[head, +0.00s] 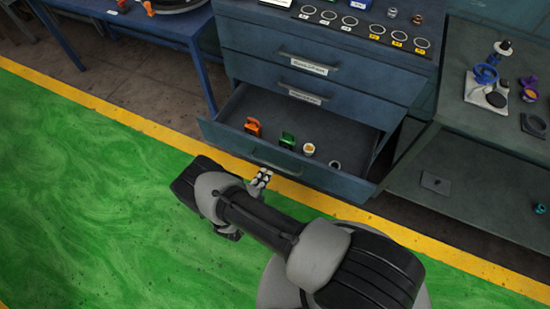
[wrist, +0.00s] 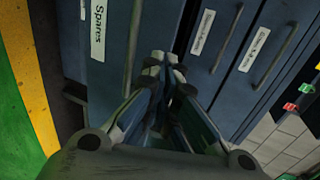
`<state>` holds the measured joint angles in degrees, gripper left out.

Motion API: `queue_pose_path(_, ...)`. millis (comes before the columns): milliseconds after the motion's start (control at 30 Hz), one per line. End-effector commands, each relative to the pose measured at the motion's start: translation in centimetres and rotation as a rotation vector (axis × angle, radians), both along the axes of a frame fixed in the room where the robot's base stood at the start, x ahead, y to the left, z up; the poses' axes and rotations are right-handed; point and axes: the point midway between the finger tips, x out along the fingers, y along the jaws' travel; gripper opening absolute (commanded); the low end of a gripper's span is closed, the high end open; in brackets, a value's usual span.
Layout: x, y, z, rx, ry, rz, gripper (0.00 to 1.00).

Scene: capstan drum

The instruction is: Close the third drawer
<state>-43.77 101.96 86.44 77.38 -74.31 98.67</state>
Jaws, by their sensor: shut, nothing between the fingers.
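The third drawer (head: 330,177), the lowest visible one of a blue-grey cabinet, stands pulled out in the head view. It holds an orange piece (head: 253,127), a green piece (head: 288,140) and small round parts. My gripper (head: 263,178) is shut and empty, just in front of the drawer's front panel, near its handle. The wrist view, turned sideways, shows the drawer front labelled "Spares" (wrist: 98,45) and its handle (wrist: 133,45). The fingertips (wrist: 157,70) appear close to the panel beside the handle; I cannot tell whether they touch it.
The two drawers above (head: 310,68) are shut. Small parts stand on the cabinet top. A grey bench (head: 480,140) stands right, a blue table (head: 185,30) left. The green floor (head: 90,190) with its yellow line is clear on the left.

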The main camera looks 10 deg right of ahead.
Motion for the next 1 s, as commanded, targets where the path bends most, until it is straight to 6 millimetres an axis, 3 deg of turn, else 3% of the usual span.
queue_pose_path(267, 4.7, -3.6, -2.2, 0.001, 0.001, -0.005, 0.00)
queue_pose_path(500, 7.4, -5.4, -2.1, 0.000, 0.001, -0.001, 0.00)
queue_pose_path(1000, 8.1, -5.9, -1.9, 0.000, 0.003, 0.002, 0.00)
